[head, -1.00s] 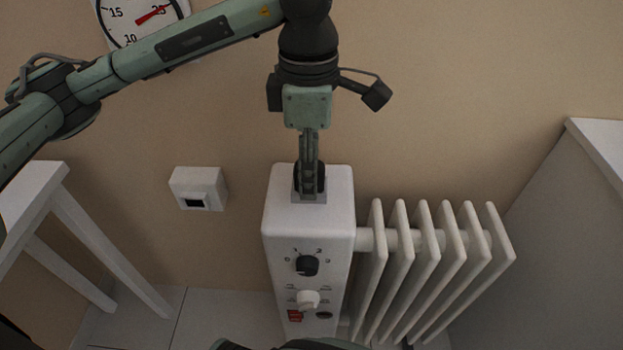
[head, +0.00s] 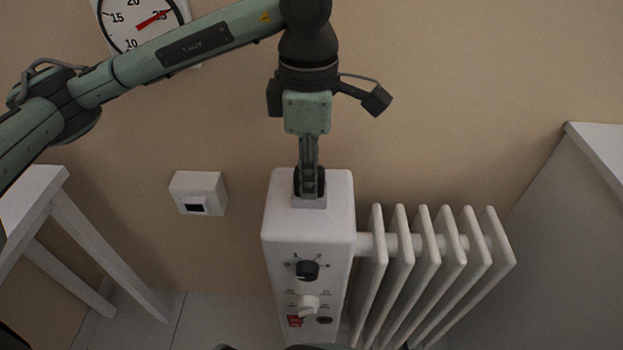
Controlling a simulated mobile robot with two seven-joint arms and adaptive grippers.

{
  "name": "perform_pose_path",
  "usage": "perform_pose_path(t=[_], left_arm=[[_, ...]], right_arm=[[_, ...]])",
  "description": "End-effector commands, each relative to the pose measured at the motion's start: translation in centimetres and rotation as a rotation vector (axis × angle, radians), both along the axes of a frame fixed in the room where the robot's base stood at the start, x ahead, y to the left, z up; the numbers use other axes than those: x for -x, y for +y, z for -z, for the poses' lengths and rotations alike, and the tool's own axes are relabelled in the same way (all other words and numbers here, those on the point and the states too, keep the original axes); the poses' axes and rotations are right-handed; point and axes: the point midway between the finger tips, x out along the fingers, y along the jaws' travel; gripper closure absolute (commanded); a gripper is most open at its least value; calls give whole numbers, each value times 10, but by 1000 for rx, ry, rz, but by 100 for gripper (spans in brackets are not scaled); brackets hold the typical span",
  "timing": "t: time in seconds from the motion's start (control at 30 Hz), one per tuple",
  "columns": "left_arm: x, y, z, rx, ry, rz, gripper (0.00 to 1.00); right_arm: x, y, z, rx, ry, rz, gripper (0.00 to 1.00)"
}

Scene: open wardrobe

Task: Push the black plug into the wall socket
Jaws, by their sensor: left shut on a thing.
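My left gripper (head: 309,194) points down at the top of the white heater and is shut on the black plug (head: 297,181). The plug shows as dark edges on both sides of the fingers, which hide most of it. It stands at a small grey block (head: 309,203) on the heater top; whether it touches the block I cannot tell. The wall socket (head: 198,193) is a white box with a dark rectangular opening, on the wall to the left of and apart from the gripper. My right gripper is not in view.
The white heater (head: 275,215) has knobs and a red switch on its front, with radiator fins (head: 430,265) to its right. A white table (head: 45,190) stands at the left, a pale cabinet (head: 580,230) at the right. The wall between socket and heater is clear.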

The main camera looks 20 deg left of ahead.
Motion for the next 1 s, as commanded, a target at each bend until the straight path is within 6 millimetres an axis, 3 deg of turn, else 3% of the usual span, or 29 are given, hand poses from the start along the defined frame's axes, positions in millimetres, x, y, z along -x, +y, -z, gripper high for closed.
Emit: perform_pose_path(t=[1.0], left_arm=[[0, 0, -11, 0, 0, 0, 100]], right_arm=[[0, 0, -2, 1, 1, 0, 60]])
